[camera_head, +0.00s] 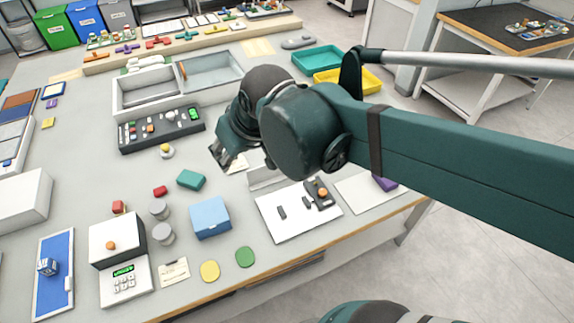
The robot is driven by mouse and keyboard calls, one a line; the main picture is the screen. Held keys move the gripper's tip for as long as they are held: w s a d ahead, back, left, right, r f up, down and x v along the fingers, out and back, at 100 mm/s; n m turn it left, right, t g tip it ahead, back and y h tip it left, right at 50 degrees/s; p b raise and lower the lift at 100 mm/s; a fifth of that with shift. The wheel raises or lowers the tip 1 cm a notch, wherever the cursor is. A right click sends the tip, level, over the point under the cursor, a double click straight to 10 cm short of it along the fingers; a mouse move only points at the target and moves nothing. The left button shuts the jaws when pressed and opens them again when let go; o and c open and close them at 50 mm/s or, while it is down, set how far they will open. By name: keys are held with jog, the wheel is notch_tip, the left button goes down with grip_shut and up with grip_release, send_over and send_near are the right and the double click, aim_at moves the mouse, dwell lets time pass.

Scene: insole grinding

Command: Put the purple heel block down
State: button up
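A purple block (384,183), partly covered by my arm, lies on a white board (358,196) near the table's right front edge. Another small purple piece (52,103) lies at the far left of the table, and a purple T-shaped piece (127,48) is on the back ledge. I cannot tell which of these is the heel block. My gripper (221,160) is over the middle of the table, pointing down and left, away from the purple block on the board. Its fingers are small and dark; I see nothing purple at them, and their opening is unclear.
A white board with a small device (321,193) lies right of my gripper. A blue box (210,217), a teal block (191,180) and grey cylinders (163,234) stand in front. A black control panel (161,129) and a divided tray (150,108) are behind.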

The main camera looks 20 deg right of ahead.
jog(key=s+d+f+m+h, duration=0.1)
jog(key=s+d+f+m, duration=0.1)
jog(key=s+d, duration=0.6)
jog(key=d+m, duration=0.1)
jog(key=d, duration=0.1)
jog(key=shift+d+f+t+h, duration=0.35)
jog(key=shift+d+t+h, duration=0.05)
